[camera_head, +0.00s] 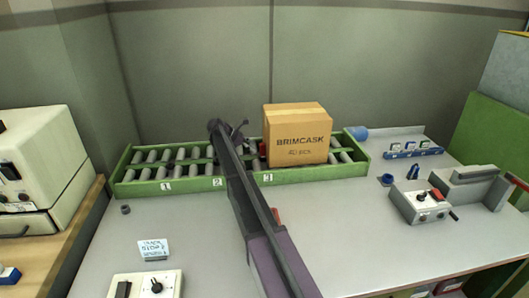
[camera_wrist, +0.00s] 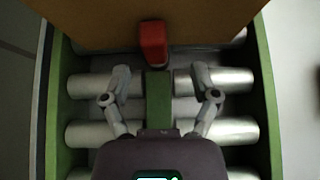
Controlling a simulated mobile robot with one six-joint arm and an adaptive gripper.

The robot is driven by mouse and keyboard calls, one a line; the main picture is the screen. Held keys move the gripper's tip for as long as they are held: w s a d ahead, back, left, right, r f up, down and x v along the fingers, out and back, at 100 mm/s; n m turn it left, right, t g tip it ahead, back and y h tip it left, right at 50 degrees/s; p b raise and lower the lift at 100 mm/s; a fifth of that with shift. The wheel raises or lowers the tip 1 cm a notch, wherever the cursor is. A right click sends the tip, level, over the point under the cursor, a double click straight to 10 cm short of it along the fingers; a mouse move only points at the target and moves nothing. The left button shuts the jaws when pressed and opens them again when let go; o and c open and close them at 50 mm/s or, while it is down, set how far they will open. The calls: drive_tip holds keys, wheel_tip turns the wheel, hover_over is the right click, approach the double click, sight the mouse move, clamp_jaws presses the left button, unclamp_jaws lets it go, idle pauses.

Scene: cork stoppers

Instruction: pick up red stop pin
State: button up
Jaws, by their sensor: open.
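The red stop pin (camera_wrist: 153,42) stands at the top middle of the wrist view, against the near side of the cardboard box (camera_wrist: 90,22). My gripper (camera_wrist: 160,80) is open and empty, with its two fingers spread over the rollers, short of the pin. The pin lies ahead of the gap between the fingertips, apart from both. In the head view a small red part of the pin (camera_head: 262,149) shows at the box's left edge, beside my arm. My arm hides most of the gripper there.
The box (camera_head: 298,138), marked BRIMCASK, sits on a green roller conveyor (camera_head: 190,184) with numbered lanes. A switch box (camera_head: 420,201) and a blue rack (camera_head: 413,153) stand at right.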

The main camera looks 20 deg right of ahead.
sight(262, 155)
drive_tip(key=shift+b+x, duration=1.4)
drive_tip(key=shift+x, duration=1.15)
drive_tip(key=shift+w, duration=0.15)
clamp_jaws()
